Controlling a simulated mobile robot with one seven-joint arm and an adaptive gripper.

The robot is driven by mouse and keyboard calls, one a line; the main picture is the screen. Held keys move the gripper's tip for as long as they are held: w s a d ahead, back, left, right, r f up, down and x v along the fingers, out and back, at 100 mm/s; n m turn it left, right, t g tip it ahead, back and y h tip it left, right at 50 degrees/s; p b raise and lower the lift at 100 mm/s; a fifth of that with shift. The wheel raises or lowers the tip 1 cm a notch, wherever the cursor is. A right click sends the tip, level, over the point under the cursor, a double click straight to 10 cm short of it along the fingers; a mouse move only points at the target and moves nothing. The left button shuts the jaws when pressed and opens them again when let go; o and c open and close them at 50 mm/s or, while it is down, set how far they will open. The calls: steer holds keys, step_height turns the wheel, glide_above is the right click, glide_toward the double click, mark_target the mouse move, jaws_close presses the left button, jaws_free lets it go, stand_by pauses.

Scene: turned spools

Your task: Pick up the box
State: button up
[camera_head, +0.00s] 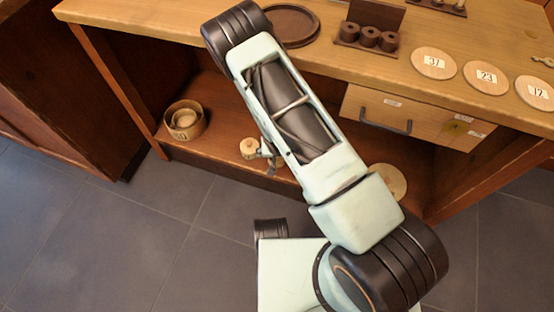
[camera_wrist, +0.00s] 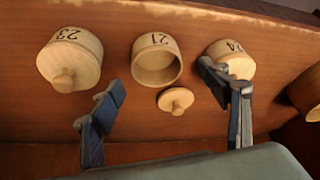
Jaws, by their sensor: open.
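Several round pale wooden boxes stand on the brown shelf in the wrist view. Box 23 (camera_wrist: 72,58) at the left has a knobbed lid on it. Box 21 (camera_wrist: 157,62) in the middle is open, and a small knobbed lid (camera_wrist: 176,101) lies beside it. Box 24 (camera_wrist: 236,58) at the right is partly hidden by one finger. My gripper (camera_wrist: 165,92) is open and empty, its fingers spread on either side of the loose lid. In the head view my gripper (camera_head: 269,156) is small and mostly hidden by my arm, at the lower shelf.
An open round box (camera_head: 185,120) with something pale inside stands at the left of the lower shelf (camera_head: 215,155). A pale round piece (camera_head: 389,182) lies at the right. The counter above holds a dark tray (camera_head: 291,26), a spool rack (camera_head: 367,38) and numbered discs (camera_head: 434,63). A drawer (camera_head: 415,118) hangs below.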

mark_target(277, 159)
steer(key=b+x, duration=0.2)
steer(key=x, duration=0.3)
steer(key=shift+s+d, duration=0.1)
steer(key=shift+d, duration=0.1)
steer(key=c, duration=1)
